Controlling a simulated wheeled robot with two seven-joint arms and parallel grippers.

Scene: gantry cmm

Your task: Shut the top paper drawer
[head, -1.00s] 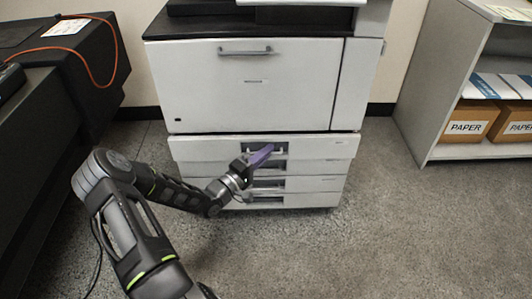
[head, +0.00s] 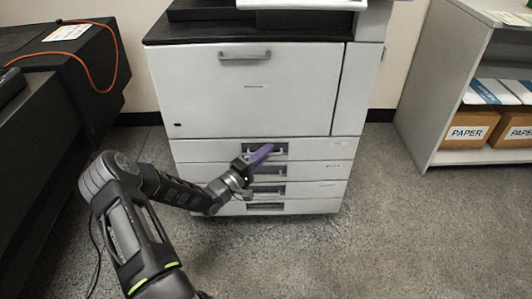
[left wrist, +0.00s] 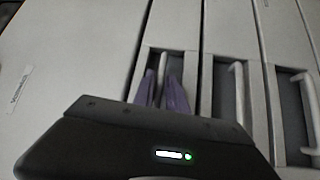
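The top paper drawer (head: 310,149) is the uppermost of several drawers low on the white copier. Its front looks flush or nearly flush with the drawers below; a small gap cannot be ruled out. My left gripper (head: 262,154) reaches from the left to its recessed handle. In the left wrist view, the purple fingers (left wrist: 162,92) are close together on either side of the top drawer's pale handle bar (left wrist: 161,66), apparently shut on it. The fingers hide part of the bar. My right gripper is not in view.
The lower drawers have similar recessed handles (left wrist: 238,90). The copier's large front door (head: 255,95) is above. A dark bench (head: 60,85) with an orange cable stands left; a shelf (head: 425,110) with paper boxes stands right. The floor in front right is clear.

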